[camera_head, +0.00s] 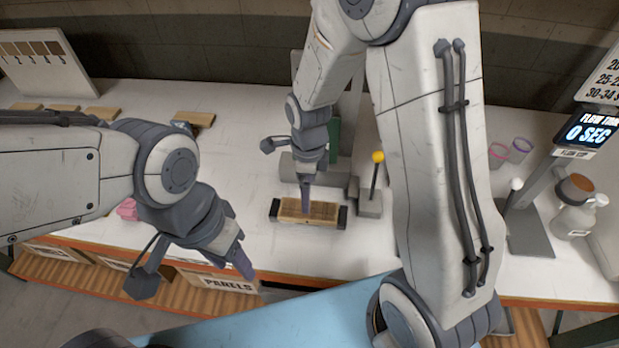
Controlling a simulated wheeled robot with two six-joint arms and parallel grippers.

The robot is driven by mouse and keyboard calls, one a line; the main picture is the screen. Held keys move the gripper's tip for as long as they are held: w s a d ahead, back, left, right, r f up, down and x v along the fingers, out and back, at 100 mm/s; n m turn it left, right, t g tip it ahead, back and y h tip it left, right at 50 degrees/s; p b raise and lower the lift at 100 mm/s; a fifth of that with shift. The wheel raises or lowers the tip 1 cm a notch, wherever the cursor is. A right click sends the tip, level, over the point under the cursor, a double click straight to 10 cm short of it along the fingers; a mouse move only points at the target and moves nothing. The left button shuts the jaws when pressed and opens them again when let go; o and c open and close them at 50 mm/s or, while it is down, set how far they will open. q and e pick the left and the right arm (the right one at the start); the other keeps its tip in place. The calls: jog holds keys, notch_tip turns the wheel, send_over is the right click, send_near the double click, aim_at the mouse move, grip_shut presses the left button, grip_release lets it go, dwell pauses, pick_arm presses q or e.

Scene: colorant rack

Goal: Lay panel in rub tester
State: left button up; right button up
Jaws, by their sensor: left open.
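The rub tester stands mid-table, with a low bed (276,209) that has dark blocks at both ends. A tan, flat, panel-like piece (322,211) lies between the blocks; I cannot tell if it is fully seated. My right gripper (306,203) points down over this piece, its tips at or just above it. Whether its fingers are shut or touching the piece is unclear. My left gripper (241,262) is open and empty in front of the table edge, over the box labelled PANELS (222,283).
A yellow-knobbed lever (377,168) stands right of the bed. Several tan pieces (103,114) lie at the back left, one apart (195,118). A bottle (577,215) and a stand with a timer display (588,132) are at the right.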

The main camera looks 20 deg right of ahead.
jog(key=s+a+r+n, duration=0.6)
jog(key=s+r+n, duration=0.35)
jog(key=n, duration=0.45)
jog(key=s+a+r+n+y, duration=0.1)
jog(key=s+r+n, duration=0.1)
jog(key=s+n, duration=0.8)
jog(key=n, duration=0.6)
jog(key=shift+s+a+r, duration=0.15)
jog(key=shift+a+r, duration=0.1)
jog(key=shift+b, duration=0.3)
jog(key=shift+f+b, duration=0.45)
jog(key=shift+f, duration=0.05)
